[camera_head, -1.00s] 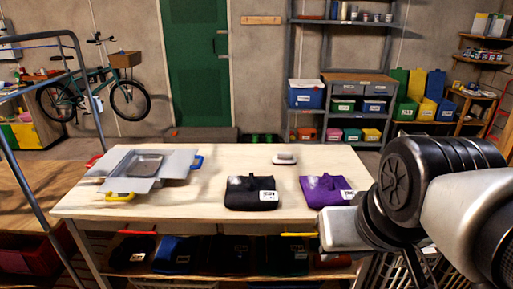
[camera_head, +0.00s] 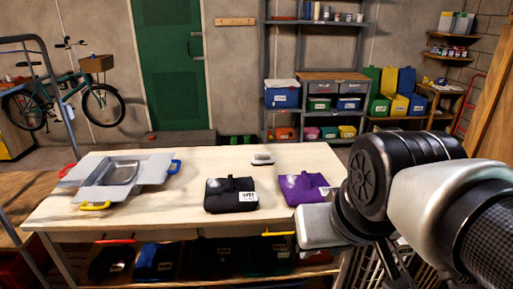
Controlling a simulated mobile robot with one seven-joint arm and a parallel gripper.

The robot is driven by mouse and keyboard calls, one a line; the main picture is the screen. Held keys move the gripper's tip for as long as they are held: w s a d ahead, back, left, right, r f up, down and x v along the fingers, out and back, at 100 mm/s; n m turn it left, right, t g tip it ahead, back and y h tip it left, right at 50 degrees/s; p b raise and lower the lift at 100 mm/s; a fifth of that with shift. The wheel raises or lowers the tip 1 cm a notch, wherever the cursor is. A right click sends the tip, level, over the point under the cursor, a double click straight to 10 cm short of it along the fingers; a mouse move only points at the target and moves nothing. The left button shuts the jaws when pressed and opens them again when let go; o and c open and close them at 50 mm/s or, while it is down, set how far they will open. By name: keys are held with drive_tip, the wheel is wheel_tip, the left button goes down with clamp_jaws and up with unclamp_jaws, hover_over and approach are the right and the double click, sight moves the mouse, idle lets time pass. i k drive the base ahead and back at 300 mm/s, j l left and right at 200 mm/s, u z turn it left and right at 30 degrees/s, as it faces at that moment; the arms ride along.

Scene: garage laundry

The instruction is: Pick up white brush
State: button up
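A small white object with a dark underside (camera_head: 262,158), which looks like the white brush, lies at the far edge of the wooden table (camera_head: 330,165), right of its middle. It is too small to make out bristles or a handle. My arm (camera_head: 385,190) reaches in from the right, over the table's right side, well apart from the white object. Its fingertips do not show, so I cannot see whether the gripper holds anything.
A black folded cloth or bag (camera_head: 231,195) and a purple one (camera_head: 303,187) lie between the table's front and the white object. An open grey box (camera_head: 122,172) with coloured handles stands at the left. The table around the white object is clear.

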sight(262, 158)
drive_tip(key=i, duration=1.15)
